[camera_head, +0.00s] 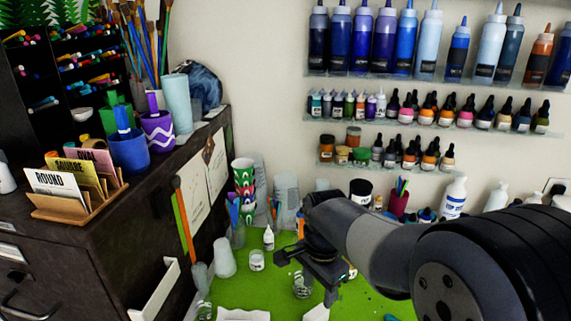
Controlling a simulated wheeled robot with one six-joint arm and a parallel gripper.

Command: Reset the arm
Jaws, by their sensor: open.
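My arm comes in from the right edge and reaches over the green work mat (245,295). My gripper (304,277) is at its end, dark grey and pointing down, with its jaws apart. I see nothing held in it. A small clear cup (302,288) shows just below and behind the jaws; I cannot tell the exact gap between them. My arm hides part of the mat and the things at the back right.
Left of the gripper stand a small white bottle (268,238), a small jar (257,260) and an upturned pale cup (224,258). Patterned cups (243,172) are stacked behind. A dark cabinet (120,225) bounds the left. Shelves (430,80) of bottles line the wall.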

